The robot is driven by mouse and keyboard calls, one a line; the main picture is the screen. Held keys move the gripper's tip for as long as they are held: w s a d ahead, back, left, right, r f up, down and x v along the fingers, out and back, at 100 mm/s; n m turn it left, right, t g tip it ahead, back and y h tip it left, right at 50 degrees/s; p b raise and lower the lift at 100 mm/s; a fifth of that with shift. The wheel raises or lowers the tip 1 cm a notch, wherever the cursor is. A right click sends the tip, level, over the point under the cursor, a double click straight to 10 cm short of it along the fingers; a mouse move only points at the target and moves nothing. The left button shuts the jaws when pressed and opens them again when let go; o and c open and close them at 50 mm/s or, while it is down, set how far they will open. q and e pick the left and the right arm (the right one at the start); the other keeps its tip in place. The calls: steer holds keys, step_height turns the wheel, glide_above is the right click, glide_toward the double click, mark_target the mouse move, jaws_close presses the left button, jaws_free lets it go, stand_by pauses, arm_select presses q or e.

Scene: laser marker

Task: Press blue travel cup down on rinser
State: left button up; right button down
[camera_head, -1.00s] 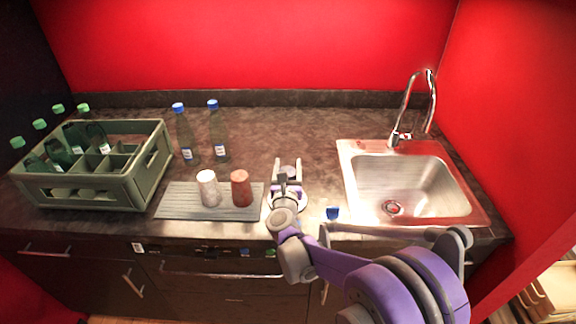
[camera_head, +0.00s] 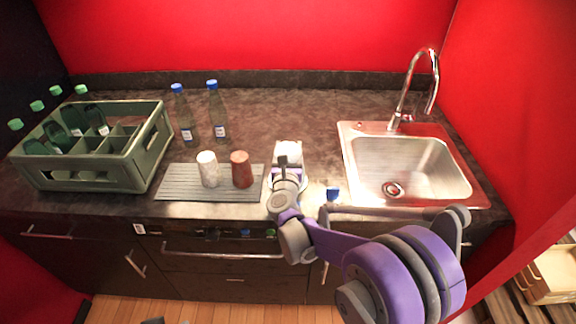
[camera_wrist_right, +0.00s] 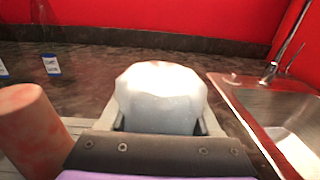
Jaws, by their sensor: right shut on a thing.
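My right gripper (camera_head: 286,160) is over the counter between the mat and the sink. It is shut on a pale, faintly bluish-white cup (camera_wrist_right: 160,97), whose rounded end faces up between the fingers in the right wrist view. The top of this pale cup (camera_head: 288,146) also shows in the head view. A round light plate, which may be the rinser (camera_head: 270,181), shows only at its edge beside my right wrist. Whether the cup touches it is hidden. A small dark blue object (camera_head: 333,193) stands at the counter's front edge.
A white cup (camera_head: 208,168) and a reddish cup (camera_head: 241,169) stand on a ribbed grey mat (camera_head: 180,183), left of my gripper. A sink (camera_head: 405,165) with a tall tap is on the right. Two blue-capped bottles (camera_head: 219,115) and a green crate (camera_head: 100,183) are on the left.

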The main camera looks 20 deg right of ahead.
arm_select(q)
steer(key=shift+r, duration=0.1)
arm_select(e)
steer(key=shift+r, duration=0.1)
arm_select(q)
steer(key=r+p, duration=0.1)
steer(key=w+r+p, duration=0.1)
steer(key=r, duration=0.1)
steer(key=w+r+p, duration=0.1)
steer(key=r+p, duration=0.1)
steer(key=shift+w+r, duration=0.15)
steer(key=shift+r, duration=0.05)
arm_select(e)
step_height(320, 180, up, 9)
stand_by(0.5)
steer(key=shift+f, duration=0.2)
stand_by(0.7)
